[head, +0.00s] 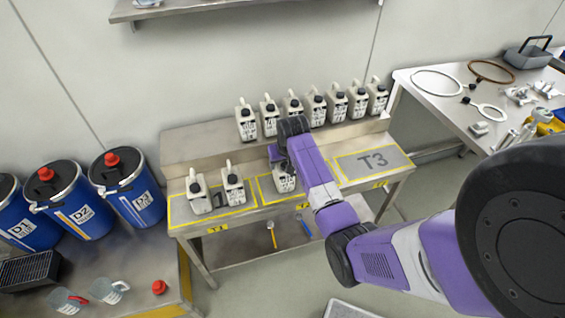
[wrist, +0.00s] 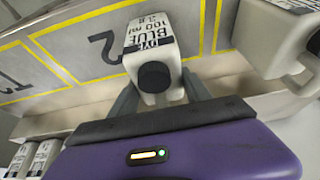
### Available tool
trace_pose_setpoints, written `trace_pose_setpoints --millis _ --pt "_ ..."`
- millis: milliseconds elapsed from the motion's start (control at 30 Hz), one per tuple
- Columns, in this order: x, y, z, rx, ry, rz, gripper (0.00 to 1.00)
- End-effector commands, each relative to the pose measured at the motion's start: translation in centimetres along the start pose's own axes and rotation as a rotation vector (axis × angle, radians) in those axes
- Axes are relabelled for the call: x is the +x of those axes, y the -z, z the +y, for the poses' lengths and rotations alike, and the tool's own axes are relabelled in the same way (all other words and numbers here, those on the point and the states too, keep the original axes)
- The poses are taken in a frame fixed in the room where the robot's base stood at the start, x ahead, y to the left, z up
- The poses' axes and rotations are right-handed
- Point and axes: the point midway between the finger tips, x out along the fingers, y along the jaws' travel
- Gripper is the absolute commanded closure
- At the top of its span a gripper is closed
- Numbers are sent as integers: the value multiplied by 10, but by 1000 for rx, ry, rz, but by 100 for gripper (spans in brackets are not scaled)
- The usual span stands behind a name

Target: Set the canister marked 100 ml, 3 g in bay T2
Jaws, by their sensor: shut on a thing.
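My gripper (wrist: 160,95) is shut on a white canister (wrist: 152,45) with a black cap. Its label shows DYE, BLUE, 100 ml and a smaller line that looks like 3 g. In the head view this canister (head: 284,181) is upright at the yellow-outlined middle bay (head: 264,187), between the left bay and T3. My gripper (head: 280,155) partly hides it there. In the wrist view a 2 shows on the bay floor (wrist: 75,45) beside the canister. I cannot tell whether its base touches the bay.
Two canisters (head: 233,184) stand in the left bay. Bay T3 (head: 373,160) is empty. Several similar canisters (head: 334,101) line the raised back shelf. Blue drums (head: 128,188) stand at left; a table (head: 445,100) with tools is at right.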

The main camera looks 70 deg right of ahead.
Motion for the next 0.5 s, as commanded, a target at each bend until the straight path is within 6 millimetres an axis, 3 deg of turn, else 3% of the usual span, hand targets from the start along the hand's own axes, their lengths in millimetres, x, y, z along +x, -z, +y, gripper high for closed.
trace_pose_setpoints --millis 133,167,233,267,500 --pt "2 0 0 0 0 2 100" --pt "2 -1 0 0 0 0 40" --pt "2 -1 0 0 0 0 26" --pt "2 -1 0 0 0 0 22" --pt "2 -1 0 0 0 0 22"
